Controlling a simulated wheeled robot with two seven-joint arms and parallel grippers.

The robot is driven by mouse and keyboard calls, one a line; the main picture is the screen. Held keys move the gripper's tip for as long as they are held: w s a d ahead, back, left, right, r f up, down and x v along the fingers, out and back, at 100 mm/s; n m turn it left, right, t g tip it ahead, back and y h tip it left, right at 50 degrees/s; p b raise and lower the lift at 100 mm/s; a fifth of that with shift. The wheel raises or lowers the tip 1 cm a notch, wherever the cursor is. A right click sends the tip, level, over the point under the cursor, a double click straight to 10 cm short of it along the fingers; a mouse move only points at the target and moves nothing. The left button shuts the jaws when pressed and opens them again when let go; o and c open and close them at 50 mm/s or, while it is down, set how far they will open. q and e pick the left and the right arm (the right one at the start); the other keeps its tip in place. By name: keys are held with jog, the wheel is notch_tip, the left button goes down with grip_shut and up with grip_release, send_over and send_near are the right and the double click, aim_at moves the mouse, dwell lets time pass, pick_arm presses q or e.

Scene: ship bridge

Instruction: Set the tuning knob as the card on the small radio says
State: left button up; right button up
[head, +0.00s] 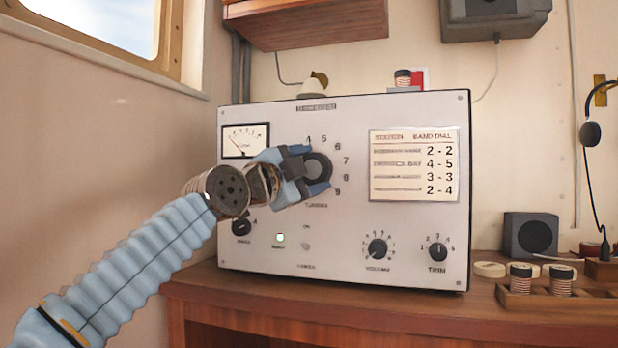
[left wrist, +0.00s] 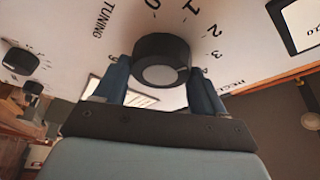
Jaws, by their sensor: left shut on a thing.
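The dark round tuning knob (head: 319,166) is on the pale front panel of a large radio (head: 340,232), inside an arc of numbers. My left gripper (head: 310,177) is shut on it, one finger on each side. In the left wrist view, the left gripper's fingers (left wrist: 161,84) flank the knob (left wrist: 162,58), with numbers 0 to 3 near it. The knob's pointer is not clear. A card (head: 414,166) on the panel's upper right is headed station and band dial, with rows 2-2, 4-5, 3-3 and 2-4; the station names are partly blurred. My right gripper is out of view.
A dark speaker box (head: 531,236) and a wooden tray (head: 556,304) with coils stand at right. Desk front is clear.

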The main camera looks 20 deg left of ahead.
pick_arm(q)
jog(key=m, duration=0.1)
jog(key=m+g+p, duration=0.1)
jog(key=m, duration=0.1)
jog(key=shift+r, duration=0.25)
jog(key=m+g+p, duration=0.1)
jog(key=m+p, duration=0.1)
jog(key=shift+m, duration=0.3)
jog(key=m+g+y+p, duration=0.1)
jog(key=m+p, duration=0.2)
jog(key=shift+d+m+g, duration=0.1)
jog(key=shift+m+g, duration=0.2)
jog(key=shift+m, duration=0.1)
jog(key=shift+m+g+y+p, duration=0.35)
jog(key=shift+m+p, duration=0.3)
jog(key=shift+m, duration=0.45)
jog(key=m+y, duration=0.2)
jog(key=m, duration=0.1)
jog(key=shift+d+f+g, duration=0.1)
jog(key=shift+f+g, duration=0.05)
jog(key=shift+g, duration=0.1)
jog(key=o, duration=1)
